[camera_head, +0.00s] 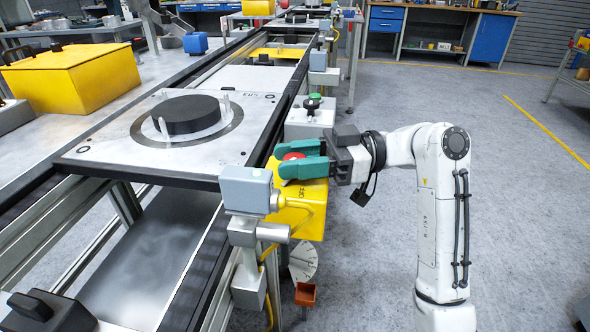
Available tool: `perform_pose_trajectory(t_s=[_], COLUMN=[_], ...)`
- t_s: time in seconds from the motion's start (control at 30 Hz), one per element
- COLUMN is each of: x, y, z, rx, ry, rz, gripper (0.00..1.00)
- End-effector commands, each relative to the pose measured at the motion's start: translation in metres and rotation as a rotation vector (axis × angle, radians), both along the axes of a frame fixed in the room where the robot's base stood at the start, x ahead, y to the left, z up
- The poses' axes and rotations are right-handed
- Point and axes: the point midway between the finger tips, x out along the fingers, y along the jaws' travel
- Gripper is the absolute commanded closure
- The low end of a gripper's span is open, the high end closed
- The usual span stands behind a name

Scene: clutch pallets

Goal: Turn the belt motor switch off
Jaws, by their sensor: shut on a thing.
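The belt motor switch appears to be the yellow box (313,222) on the conveyor's right side, with a red knob (293,156) on top and dark lettering, seemingly "OFF", on its face. My gripper (291,158) reaches in from the right with its green fingers. They are shut on the red knob, one finger on the far side and one on the near side. The fingers hide much of the knob, so its exact angle cannot be told.
A grey box (310,123) with a black knob and green button stands just beyond the switch. A grey sensor housing (246,190) with a yellow cable stands close in front. The conveyor carries a pallet (100,150) with a black disc (187,114). Open floor lies right.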

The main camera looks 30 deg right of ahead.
Motion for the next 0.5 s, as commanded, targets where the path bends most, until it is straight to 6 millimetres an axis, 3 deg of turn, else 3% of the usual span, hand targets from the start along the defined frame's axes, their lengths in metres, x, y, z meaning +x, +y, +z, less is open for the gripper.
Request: perform_pose_trajectory(t_s=[0.5], x=[0.0012], y=[0.0003], z=[0.0043], rx=[0.006], ry=[-0.006], rz=[0.371], gripper=[0.91])
